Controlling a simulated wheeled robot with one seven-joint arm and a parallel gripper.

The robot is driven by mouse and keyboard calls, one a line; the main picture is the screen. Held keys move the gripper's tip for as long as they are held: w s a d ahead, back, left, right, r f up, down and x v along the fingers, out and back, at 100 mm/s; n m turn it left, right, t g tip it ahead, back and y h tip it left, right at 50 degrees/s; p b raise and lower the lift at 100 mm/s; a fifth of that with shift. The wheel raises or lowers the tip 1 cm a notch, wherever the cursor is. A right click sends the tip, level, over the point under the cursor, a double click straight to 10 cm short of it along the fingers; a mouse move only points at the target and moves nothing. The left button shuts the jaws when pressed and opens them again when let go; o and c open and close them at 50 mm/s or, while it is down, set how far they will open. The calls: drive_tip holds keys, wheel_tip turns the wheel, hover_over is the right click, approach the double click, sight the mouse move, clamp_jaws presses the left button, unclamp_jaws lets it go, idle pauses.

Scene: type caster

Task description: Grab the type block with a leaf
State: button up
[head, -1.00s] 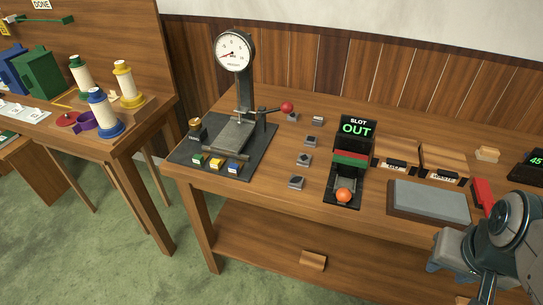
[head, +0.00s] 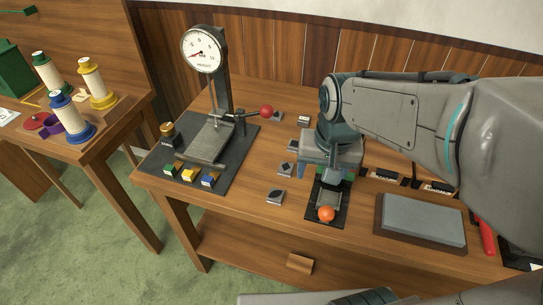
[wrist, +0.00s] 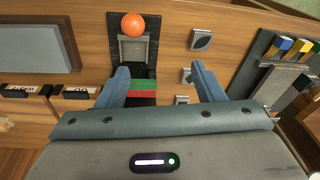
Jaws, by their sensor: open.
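Several small grey type blocks stand in a rough row on the bench. In the head view the nearest block (head: 275,197) and the one behind it (head: 286,169) show dark top faces, with another block (head: 303,121) farther back. The marks are too small to tell which one bears a leaf. My gripper (head: 328,180) is open and empty above the slot device, to the right of the row. In the wrist view my gripper (wrist: 164,78) has its fingers apart. One block (wrist: 202,40) lies beyond the right finger, and another block (wrist: 187,75) is partly hidden by it.
The slot device with an orange ball (head: 326,214) is under my gripper. A height gauge (head: 209,140) on a dark mat stands to the left, with a red-knobbed lever (head: 266,111) reaching toward the blocks. A grey slab (head: 421,220) lies to the right. Spools stand on the left table.

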drive_tip(key=m+g+p, duration=0.2)
hover_over(275, 194)
drive_tip(key=f, duration=0.2)
drive_tip(key=shift+h, duration=0.3)
wheel_tip(275, 194, down, 14)
drive_tip(key=shift+d+r+p, duration=0.1)
drive_tip(key=shift+r+p, duration=0.1)
drive_tip(key=shift+p, duration=0.2)
drive_tip(key=c, duration=1.2)
